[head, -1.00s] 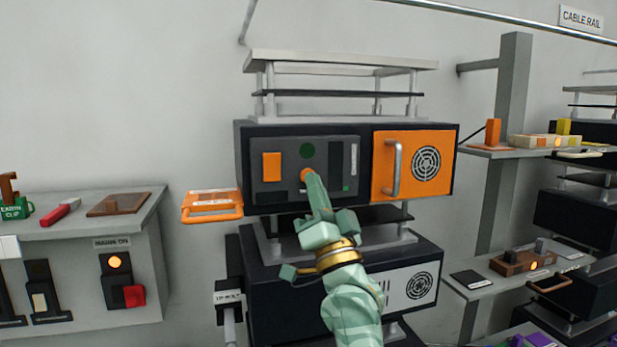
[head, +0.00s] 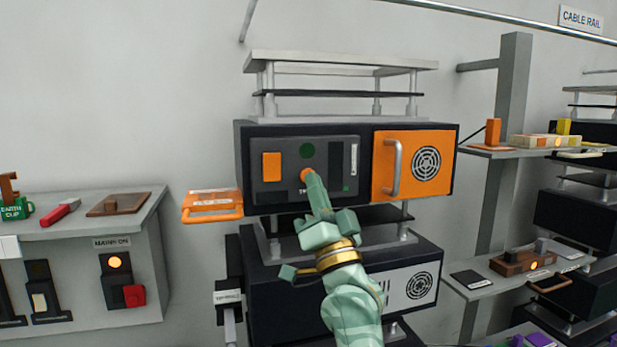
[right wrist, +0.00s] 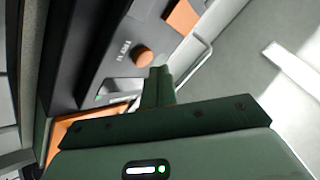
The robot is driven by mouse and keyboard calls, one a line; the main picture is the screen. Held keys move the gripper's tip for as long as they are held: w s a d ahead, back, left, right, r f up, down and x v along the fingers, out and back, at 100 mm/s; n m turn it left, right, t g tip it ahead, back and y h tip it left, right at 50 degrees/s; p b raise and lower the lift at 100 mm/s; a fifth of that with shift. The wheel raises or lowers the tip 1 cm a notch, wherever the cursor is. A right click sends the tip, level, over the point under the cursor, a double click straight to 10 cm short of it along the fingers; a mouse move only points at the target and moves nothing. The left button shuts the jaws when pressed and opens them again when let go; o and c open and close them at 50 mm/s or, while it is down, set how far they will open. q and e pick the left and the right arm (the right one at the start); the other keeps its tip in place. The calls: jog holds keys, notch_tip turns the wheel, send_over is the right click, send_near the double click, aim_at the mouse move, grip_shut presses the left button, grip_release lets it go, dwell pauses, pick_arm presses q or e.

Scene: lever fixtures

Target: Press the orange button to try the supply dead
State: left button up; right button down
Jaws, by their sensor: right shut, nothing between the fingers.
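The round orange button (head: 306,174) sits low in the middle of the dark front panel of the black supply unit (head: 245,165). My right gripper (head: 313,178) is shut and empty, its fingertips at the button's lower right edge in the head view and hiding part of it. In the right wrist view the button (right wrist: 143,56) shows just beyond the fingertips (right wrist: 160,72), with a small gap in the picture; I cannot tell if they touch. A dark green round lamp (head: 307,151) is above the button, unlit. My left gripper is not in view.
An orange rectangular block (head: 272,166) is left of the button. An orange door with a grey handle (head: 394,168) is to the right. An orange handled tray (head: 212,205) juts out at the lower left. A side bench (head: 75,235) stands left.

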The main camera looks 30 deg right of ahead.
jog(key=shift+w, duration=0.1)
dwell(0.3)
jog(key=shift+w+d, duration=0.1)
jog(key=shift+w, duration=0.2)
jog(key=shift+w+d, duration=0.1)
jog(key=shift+w, duration=0.3)
dwell(0.7)
jog(key=shift+s+p, duration=0.1)
jog(key=shift+p, duration=0.25)
jog(key=shift+s+a+p, duration=0.2)
jog(key=shift+s+p, duration=0.2)
jog(key=shift+s, duration=0.3)
jog(key=shift+s, duration=0.1)
jog(key=s+p, duration=0.1)
jog(key=s, duration=0.1)
jog(key=s+a+p, duration=0.1)
jog(key=s, duration=0.1)
jog(key=shift+s+a, duration=0.1)
jog(key=shift+s, duration=0.25)
